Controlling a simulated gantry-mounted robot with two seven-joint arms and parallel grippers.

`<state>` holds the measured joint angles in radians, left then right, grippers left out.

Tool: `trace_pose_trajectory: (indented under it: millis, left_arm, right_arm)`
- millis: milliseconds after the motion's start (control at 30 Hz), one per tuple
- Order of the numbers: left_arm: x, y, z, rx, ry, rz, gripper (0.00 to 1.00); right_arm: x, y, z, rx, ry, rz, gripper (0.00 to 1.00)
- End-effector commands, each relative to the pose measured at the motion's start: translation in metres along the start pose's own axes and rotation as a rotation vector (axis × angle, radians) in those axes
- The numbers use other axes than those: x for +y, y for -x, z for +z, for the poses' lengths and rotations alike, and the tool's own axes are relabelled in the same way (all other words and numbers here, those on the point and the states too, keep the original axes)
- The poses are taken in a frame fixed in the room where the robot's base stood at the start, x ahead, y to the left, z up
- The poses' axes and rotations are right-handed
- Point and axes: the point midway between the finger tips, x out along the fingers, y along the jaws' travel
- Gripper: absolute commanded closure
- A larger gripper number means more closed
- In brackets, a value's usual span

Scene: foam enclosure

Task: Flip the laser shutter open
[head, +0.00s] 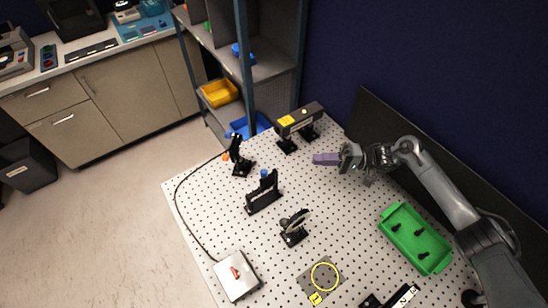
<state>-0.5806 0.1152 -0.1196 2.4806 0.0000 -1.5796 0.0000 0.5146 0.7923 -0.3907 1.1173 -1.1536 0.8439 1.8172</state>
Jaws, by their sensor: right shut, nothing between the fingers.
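A small black upright device (238,150) with an orange spot beside it stands at the back left of the perforated table; it looks like the laser shutter, but it is too small to tell whether its flap is open. A black cable runs from it to a white box (236,277) with a red part on top, at the front left. A black laser housing (300,119) with a yellow label stands on mounts at the back. My left gripper is out of view.
The white perforated table (330,215) also holds a black optic mount (263,193), a round optic on a mount (294,228), a green tray (403,253) with black parts and a plate with a yellow ring (325,277). A dark panel (372,112) borders the right side.

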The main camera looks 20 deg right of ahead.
Motion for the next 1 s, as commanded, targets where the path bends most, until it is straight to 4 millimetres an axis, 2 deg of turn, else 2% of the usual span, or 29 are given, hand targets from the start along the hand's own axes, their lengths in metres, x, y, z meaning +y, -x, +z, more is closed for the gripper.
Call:
trace_pose_trajectory:
  millis: [400, 567, 767, 1000]
  left_arm:
    - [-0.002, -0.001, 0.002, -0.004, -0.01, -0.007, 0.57]
    - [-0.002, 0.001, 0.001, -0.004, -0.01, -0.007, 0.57]
    - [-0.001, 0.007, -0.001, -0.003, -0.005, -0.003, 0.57]
    - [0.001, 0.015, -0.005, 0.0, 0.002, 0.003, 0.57]
  right_arm:
    - [0.001, 0.0, 0.0, 0.001, 0.0, 0.001, 1.0]
    - [0.0, -0.006, 0.0, 0.0, 0.0, 0.0, 1.0]
    - [-0.001, -0.032, 0.0, -0.001, 0.001, -0.002, 1.0]
    - [-0.002, -0.077, 0.0, -0.001, 0.001, -0.002, 1.0]
